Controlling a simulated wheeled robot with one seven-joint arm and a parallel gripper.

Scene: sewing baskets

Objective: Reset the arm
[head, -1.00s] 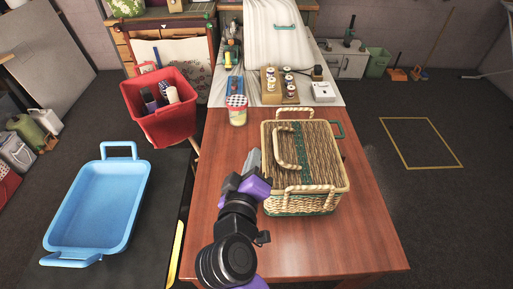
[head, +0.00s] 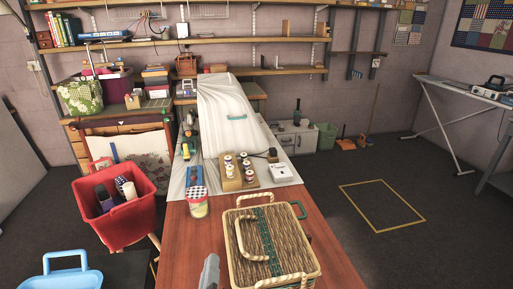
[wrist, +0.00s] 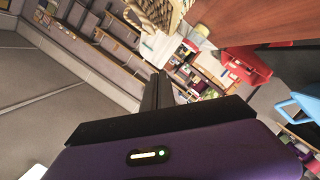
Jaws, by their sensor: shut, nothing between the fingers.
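My gripper (head: 210,271) shows only as a grey tip at the bottom edge of the head view, left of the wicker basket; the rest of my arm is out of that frame. In the wrist view my gripper (wrist: 158,92) has its dark fingers together with nothing between them. The closed wicker sewing basket (head: 290,243) with a green band stands on the wooden table (head: 185,240). Part of the basket (wrist: 148,14) also shows at the top of the wrist view, apart from the fingers.
A red bin (head: 130,222) with several spools stands left of the table. Floor at right is open.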

